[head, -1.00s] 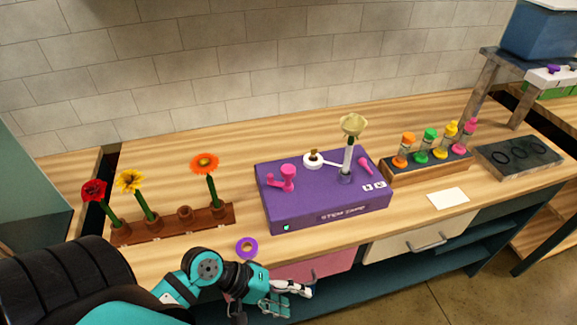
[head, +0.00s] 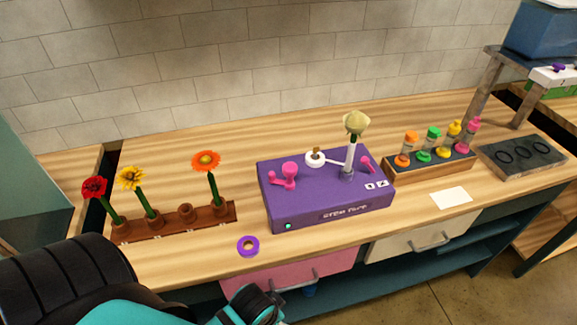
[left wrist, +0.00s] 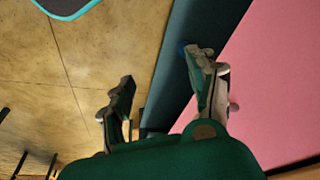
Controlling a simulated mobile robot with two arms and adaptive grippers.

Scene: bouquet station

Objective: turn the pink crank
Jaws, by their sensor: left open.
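The pink crank (head: 289,174) stands on the left part of the purple stem tape box (head: 325,190) on the counter. It has an upright knob-like part and a short arm reaching left. Nothing touches it. A second, smaller pink lever (head: 367,164) sits at the box's right end. In the left wrist view my left gripper (left wrist: 163,80) is open and empty, low beside the pink drawer front (left wrist: 275,80) with the floor below. In the head view only part of my left arm shows at the bottom edge, well below the crank. My right gripper is not in view.
A cream flower (head: 355,123) stands upright on the box beside a white tape roll (head: 315,158). A purple ring (head: 248,246) lies near the counter's front edge. A wooden flower rack (head: 165,227) is left; a rack of coloured bottles (head: 430,166) is right. Bare counter lies between rack and box.

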